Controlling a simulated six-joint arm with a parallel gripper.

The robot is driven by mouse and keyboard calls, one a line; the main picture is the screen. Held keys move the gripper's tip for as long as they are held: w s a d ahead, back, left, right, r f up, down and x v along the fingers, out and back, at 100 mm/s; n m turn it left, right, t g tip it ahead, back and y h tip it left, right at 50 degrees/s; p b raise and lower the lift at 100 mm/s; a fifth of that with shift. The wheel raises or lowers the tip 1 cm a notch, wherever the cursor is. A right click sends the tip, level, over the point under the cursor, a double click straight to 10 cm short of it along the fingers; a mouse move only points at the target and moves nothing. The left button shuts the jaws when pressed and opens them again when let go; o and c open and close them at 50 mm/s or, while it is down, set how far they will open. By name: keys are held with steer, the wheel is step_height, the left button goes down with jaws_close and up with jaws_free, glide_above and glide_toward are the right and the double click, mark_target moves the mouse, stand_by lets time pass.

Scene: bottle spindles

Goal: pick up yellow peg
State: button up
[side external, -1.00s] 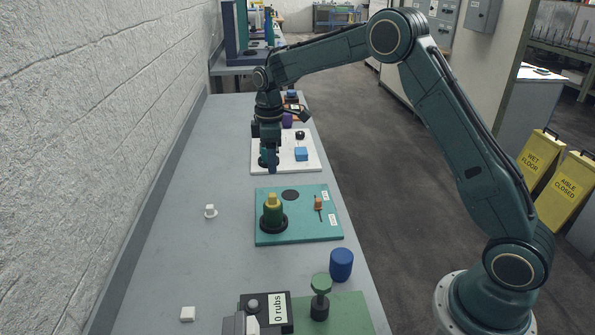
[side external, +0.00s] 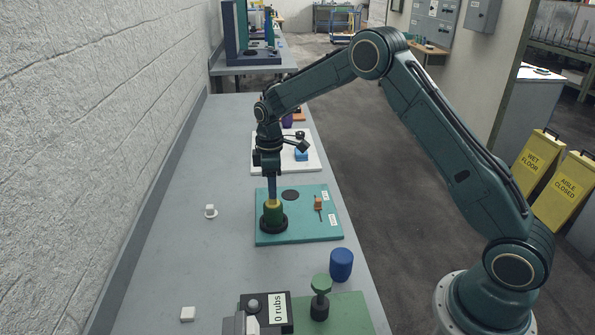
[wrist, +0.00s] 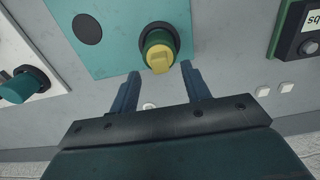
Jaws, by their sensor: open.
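The yellow peg (wrist: 160,59) stands upright in the top of a green bottle-like holder (side external: 273,213). The holder sits in a dark round base on the teal board (side external: 300,232). In the side view my gripper (side external: 272,188) points down just above the holder and hides most of the peg. In the wrist view my gripper (wrist: 164,80) is open, with a finger to each side of the peg's line. The peg lies just beyond the fingertips there, and nothing is between the fingers.
An orange piece (side external: 318,202) and a dark disc (side external: 290,195) are on the teal board. A white board (side external: 312,163) lies behind. The table's left side is mostly clear.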

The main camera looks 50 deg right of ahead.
steer(key=shift+f, duration=1.45)
steer(key=shift+c, duration=0.5)
jaws_close()
